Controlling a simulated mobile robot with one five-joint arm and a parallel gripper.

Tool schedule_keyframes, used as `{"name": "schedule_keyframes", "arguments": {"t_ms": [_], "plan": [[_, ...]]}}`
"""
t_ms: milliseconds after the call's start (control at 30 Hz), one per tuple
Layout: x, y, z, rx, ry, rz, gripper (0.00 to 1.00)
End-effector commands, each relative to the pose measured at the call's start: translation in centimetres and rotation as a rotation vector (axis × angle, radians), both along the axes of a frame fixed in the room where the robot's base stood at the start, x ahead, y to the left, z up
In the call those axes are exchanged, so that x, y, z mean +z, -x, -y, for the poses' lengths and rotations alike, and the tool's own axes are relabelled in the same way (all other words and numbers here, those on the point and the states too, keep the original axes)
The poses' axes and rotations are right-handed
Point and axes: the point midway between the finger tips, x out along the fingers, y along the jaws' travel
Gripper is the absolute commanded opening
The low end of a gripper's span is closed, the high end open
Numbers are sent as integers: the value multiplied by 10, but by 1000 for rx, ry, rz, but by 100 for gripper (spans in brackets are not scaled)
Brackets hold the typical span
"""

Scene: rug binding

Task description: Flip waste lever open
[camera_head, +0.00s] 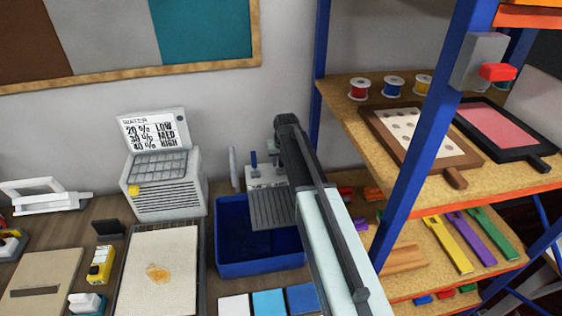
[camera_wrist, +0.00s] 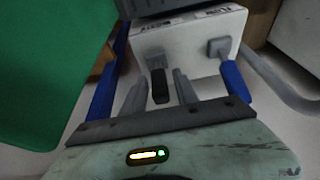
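A dark-tipped lever (camera_wrist: 160,86) sticks out from the left mount toward my camera. A blue handle (camera_wrist: 236,82) shows below the right mount. I cannot tell for sure which is the waste lever. My gripper (camera_wrist: 158,92) has its grey fingers apart on either side of the dark-tipped lever, with gaps visible. My arm partly hides the machine in the head view.
The blue bin (camera_head: 226,268) and a grey slatted tray (camera_head: 275,209) stand in front of the machine. A grey printer-like device (camera_head: 165,185) is to the left. A wooden shelf (camera_head: 352,109) with a blue post (camera_head: 430,130) stands close on the right.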

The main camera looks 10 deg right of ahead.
Motion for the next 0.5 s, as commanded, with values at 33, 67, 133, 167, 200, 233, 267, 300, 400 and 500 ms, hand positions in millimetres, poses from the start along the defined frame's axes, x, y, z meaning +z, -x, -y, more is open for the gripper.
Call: {"name": "schedule_keyframes", "arguments": {"t_ms": [33,67,133,167,200,233,267,300,400,500], "plan": [[0,0,0,0,0,0,42],[0,0,0,0,0,0,42],[0,0,0,0,0,0,42],[0,0,0,0,0,0,42],[0,0,0,0,0,0,42],[0,0,0,0,0,0,42],[0,0,0,0,0,0,42],[1,0,0,0,0,0,42],[6,2,0,0,0,0,42],[19,6,0,0,0,0,42]]}}
